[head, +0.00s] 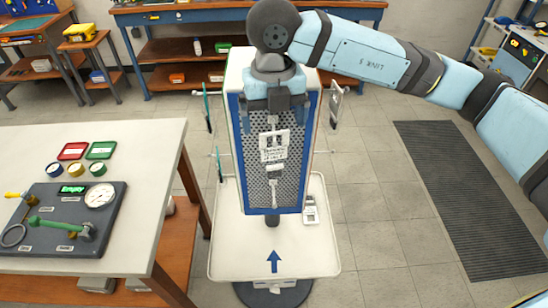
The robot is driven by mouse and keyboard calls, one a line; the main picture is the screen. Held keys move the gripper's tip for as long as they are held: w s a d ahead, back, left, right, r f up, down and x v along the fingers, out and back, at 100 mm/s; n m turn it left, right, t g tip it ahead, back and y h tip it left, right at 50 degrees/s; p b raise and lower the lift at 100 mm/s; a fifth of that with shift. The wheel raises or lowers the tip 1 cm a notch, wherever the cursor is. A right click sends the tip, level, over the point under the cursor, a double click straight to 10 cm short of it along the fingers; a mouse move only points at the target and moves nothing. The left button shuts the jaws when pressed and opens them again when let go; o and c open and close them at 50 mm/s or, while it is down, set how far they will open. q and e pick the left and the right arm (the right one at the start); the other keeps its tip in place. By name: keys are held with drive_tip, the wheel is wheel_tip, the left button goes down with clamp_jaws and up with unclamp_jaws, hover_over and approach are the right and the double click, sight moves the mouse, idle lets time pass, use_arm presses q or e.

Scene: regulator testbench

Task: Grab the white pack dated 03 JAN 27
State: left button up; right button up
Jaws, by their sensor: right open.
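A white pack (274,147) with dark print hangs on the front of a perforated, blue-framed panel; its date is too small to read. Another white pack (335,103) hangs at the panel's right side. A third pale pack (310,211) lies on the white base tray, right of the panel. My right gripper (274,108) is in front of the panel's upper part, just above the hanging front pack. It is open and seems apart from that pack. Its hand hides part of the panel's top. My left gripper is out of view.
The panel stands on a white base tray (240,262) with a blue arrow. Thin hooks with green items (207,108) stick out on the left. A workbench (140,165) with a gauge board (62,222) is at left. Floor at right is open, with a dark mat (460,190).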

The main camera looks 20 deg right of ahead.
sight(274, 132)
drive_tip(key=shift+s+d+f, duration=0.1)
drive_tip(key=shift+f, duration=1.75)
drive_tip(key=c, duration=1.3)
drive_tip(key=shift+o, duration=0.2)
drive_tip(key=shift+r, duration=0.1)
